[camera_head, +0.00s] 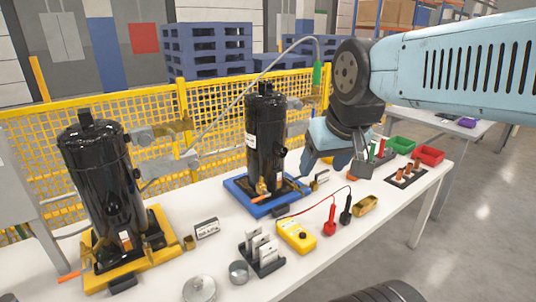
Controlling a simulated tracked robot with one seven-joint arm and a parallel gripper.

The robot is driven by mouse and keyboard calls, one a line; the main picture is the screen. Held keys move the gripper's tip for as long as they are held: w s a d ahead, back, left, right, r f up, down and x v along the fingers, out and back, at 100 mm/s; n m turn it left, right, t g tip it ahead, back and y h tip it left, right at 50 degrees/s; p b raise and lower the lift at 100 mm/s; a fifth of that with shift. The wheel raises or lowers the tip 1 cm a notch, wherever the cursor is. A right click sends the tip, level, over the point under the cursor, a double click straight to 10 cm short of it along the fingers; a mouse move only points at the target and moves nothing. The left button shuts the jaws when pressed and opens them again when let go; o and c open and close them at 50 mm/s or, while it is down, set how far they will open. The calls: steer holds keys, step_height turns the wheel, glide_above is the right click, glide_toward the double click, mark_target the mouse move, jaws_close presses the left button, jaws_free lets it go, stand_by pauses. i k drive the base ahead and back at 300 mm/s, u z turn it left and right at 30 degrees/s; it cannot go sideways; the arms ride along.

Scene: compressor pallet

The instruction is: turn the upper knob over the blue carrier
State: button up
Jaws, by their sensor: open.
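The blue carrier (236,188) lies on the white table and bears an upright black compressor (264,130). A small brass-coloured knob or fitting (262,187) shows low on the compressor's front, just above the carrier. Another small fitting (282,153) sits higher on its right side; I cannot tell for sure which is the upper knob. My gripper (332,168) is open and empty, to the right of the compressor and apart from it, pointing down. My arm comes in from the upper right and hides part of the table behind it.
A second black compressor (106,185) stands on a yellow carrier (159,254) at left. A yellow meter (296,236) with red and black probes, a slotted rack (262,254) and round tins lie in front. Green (400,144) and red (428,155) bins stand at right. Yellow mesh fencing runs behind.

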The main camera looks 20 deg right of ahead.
mark_target(297, 106)
steer(key=u, duration=0.75)
steer(key=k, duration=1.25)
steer(key=z, duration=0.65)
steer(key=i, duration=1)
steer(key=u, duration=0.05)
